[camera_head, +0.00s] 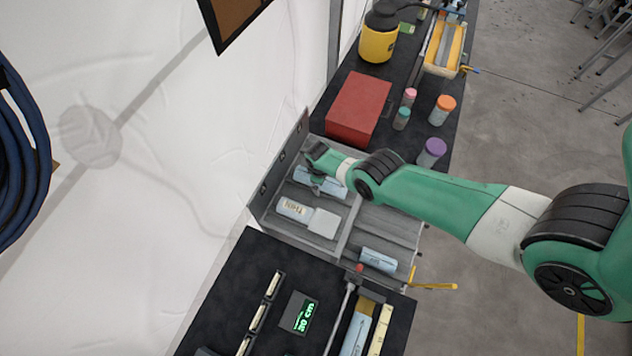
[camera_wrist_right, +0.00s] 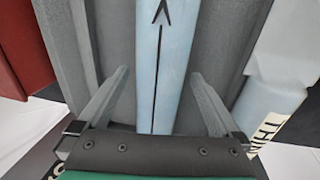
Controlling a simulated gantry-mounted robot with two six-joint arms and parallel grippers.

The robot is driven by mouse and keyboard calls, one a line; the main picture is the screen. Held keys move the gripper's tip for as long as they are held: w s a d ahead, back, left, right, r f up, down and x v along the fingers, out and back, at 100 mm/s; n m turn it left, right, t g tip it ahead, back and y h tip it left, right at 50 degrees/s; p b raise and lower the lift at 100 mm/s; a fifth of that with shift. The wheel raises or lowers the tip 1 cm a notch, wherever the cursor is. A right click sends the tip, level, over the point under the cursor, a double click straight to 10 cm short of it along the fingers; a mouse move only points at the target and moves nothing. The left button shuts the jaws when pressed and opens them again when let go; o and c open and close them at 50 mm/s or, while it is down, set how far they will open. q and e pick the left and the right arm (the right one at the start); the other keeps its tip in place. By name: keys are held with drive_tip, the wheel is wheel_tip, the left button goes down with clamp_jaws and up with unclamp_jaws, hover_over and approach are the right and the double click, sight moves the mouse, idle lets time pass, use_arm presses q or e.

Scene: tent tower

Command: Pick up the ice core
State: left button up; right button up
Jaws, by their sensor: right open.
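A pale blue ice core (camera_head: 335,188) lies in the back-left compartment of a grey metal tray (camera_head: 343,236). In the right wrist view the core (camera_wrist_right: 166,50) carries a black arrow and line along its length. My right gripper (camera_wrist_right: 160,76) is open, with one finger on each side of the core; I cannot tell if they touch it. In the head view my right gripper (camera_head: 316,176) hides part of the core. A labelled core (camera_head: 294,209) lies nearer in the tray, and another (camera_head: 378,260) lies in its right part. My left gripper is not in view.
A red box (camera_head: 358,108) stands just behind the tray. Capped jars, including a purple-topped one (camera_head: 431,153), stand behind it on the right. A display (camera_head: 301,314) reading 20 cm and a pale core (camera_head: 356,334) are on the near black bench.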

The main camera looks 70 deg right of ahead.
clamp_jaws()
idle(0.5)
